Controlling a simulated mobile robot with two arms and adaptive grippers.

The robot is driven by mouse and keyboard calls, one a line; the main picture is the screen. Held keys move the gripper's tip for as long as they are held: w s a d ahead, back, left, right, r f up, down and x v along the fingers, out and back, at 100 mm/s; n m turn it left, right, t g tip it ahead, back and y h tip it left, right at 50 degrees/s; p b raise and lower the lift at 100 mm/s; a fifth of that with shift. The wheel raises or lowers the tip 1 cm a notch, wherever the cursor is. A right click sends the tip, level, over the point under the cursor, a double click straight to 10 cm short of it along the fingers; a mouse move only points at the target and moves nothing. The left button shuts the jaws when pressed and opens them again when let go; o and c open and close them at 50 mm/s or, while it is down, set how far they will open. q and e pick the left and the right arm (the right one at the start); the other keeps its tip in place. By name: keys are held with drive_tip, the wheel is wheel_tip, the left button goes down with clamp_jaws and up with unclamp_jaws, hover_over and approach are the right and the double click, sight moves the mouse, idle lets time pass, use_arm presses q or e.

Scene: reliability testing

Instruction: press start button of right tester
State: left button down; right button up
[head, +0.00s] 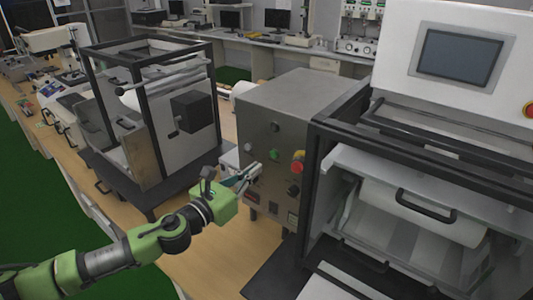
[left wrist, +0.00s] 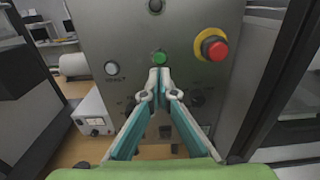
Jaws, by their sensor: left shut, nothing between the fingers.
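The right tester has a grey control box (head: 285,115) with a panel facing me. A green button (head: 274,155) sits on the panel, with a red emergency knob (head: 297,167) to its right. In the left wrist view the green button (left wrist: 160,57) shows just above my fingertips, and the red knob (left wrist: 214,48) on its yellow ring is up and right. My left gripper (head: 256,167) is shut and empty, its tips close to the panel, left of and slightly below the green button in the head view. I cannot tell whether the tips touch the panel. My right gripper is out of view.
A black-framed tester (head: 150,110) stands left of the control box. The right tester's open frame and handled drawer (head: 425,205) are on the right, under a screen unit (head: 460,57). A small white box (left wrist: 93,115) sits low left in the wrist view. Bare wooden table (head: 205,250) lies in front.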

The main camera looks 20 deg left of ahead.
sight(273, 155)
use_arm(q)
drive_tip(key=p+x, duration=0.1)
drive_tip(key=x, duration=0.3)
drive_tip(key=shift+w+r, duration=0.1)
drive_tip(key=shift+r, duration=0.05)
drive_tip(key=shift+p+x, duration=0.4)
drive_tip(key=shift+x, duration=0.55)
